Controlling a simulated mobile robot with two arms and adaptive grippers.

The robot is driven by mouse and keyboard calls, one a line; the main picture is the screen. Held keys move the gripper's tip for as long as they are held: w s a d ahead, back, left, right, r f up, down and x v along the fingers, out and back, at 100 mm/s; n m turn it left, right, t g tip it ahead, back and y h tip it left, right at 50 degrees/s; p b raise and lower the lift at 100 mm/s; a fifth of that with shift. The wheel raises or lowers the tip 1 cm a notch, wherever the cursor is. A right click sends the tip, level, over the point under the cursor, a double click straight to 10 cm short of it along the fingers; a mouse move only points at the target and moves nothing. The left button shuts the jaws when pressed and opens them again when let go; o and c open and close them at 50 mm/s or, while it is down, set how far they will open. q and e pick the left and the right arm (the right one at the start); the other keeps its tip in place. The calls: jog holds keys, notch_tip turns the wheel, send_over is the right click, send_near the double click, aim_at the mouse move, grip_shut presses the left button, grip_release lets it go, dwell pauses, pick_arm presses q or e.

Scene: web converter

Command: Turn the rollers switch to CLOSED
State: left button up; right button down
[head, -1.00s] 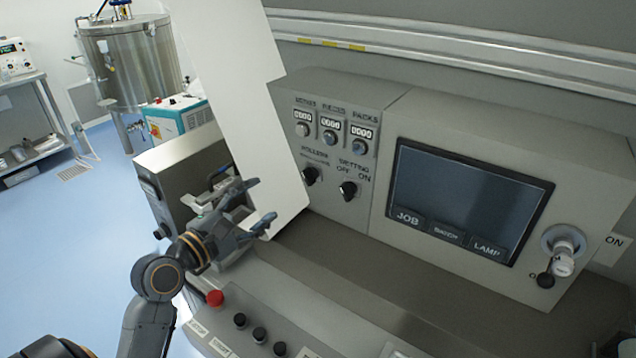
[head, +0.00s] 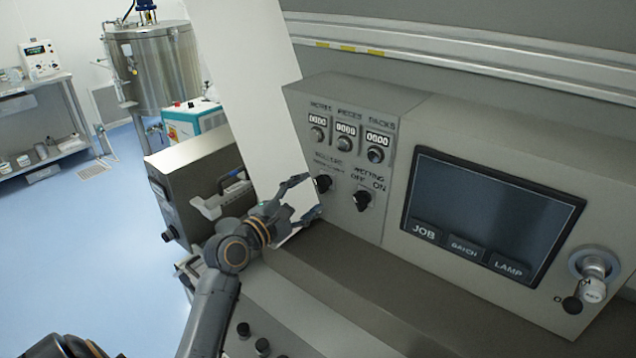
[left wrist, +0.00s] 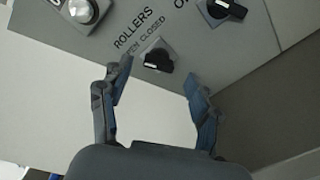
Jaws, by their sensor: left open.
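The rollers switch (head: 323,184) is a black rotary knob at the lower left of the grey control panel, under the ROLLERS label. In the left wrist view the knob (left wrist: 158,60) sits just beyond and between the fingertips, with OPEN and CLOSED printed above it; OPEN is partly hidden by a finger. Which word the knob points to is hard to tell. My left gripper (head: 303,197) is open, its fingers spread and pointing at the knob, apart from it. In the left wrist view the open gripper (left wrist: 158,75) holds nothing. My right gripper is not in view.
The wetting switch (head: 362,200) stands just right of the rollers switch. Small counters (head: 346,130) with knobs sit above. A dark screen (head: 490,215) is farther right. A white sheet (head: 245,90) hangs close behind my left gripper.

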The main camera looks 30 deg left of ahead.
aim_at(319, 186)
pick_arm(q)
jog(key=shift+w+d, duration=0.15)
jog(key=shift+w, duration=1.8)
jog(key=c, duration=1.2)
